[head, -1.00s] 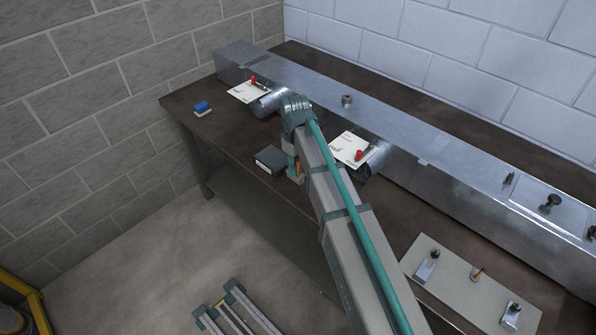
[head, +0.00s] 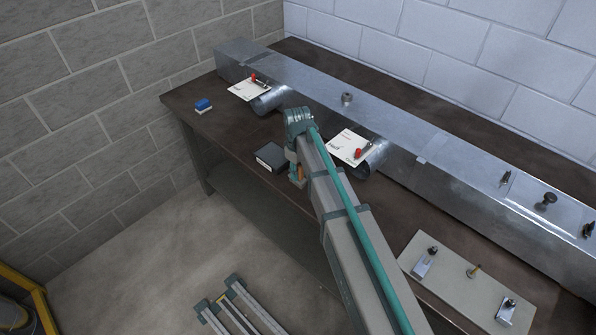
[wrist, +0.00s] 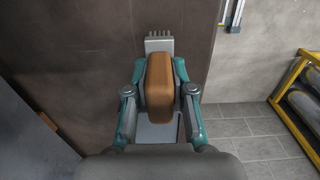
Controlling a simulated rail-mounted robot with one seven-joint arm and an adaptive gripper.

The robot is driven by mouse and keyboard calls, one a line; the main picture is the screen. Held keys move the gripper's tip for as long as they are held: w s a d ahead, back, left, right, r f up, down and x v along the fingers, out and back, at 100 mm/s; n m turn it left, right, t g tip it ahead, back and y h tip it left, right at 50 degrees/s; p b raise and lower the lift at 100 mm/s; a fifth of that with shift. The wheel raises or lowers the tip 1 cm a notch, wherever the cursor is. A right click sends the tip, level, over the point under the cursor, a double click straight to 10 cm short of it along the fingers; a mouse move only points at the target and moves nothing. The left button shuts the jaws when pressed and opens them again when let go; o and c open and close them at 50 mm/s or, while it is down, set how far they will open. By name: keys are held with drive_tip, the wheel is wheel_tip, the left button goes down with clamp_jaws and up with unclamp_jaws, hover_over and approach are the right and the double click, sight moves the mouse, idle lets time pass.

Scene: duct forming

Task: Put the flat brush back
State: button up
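My gripper (wrist: 159,72) has its two teal fingers closed on the sides of a brown, block-like handle, which I take to be the flat brush (wrist: 158,88). A grey piece with short teeth or bristles (wrist: 158,43) shows beyond the handle; I cannot tell if it belongs to the brush. In the head view, my gripper (head: 297,173) is at the table's front edge, right of a dark box, with a bit of orange-brown between its fingers. My arm partly hides it there.
The dark box (head: 271,157) sits near the edge of the brown table (head: 225,128). A blue block (head: 203,105) lies at left. Two white cards (head: 248,89) (head: 344,145) with red items lie along the long metal duct (head: 400,135). A pale plate (head: 450,282) with fittings is at right.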

drive_tip(key=o, duration=0.3)
drive_tip(key=shift+o, duration=0.2)
wheel_tip(320, 180, up, 12)
drive_tip(key=b, duration=0.3)
drive_tip(key=shift+r, duration=0.2)
idle(0.4)
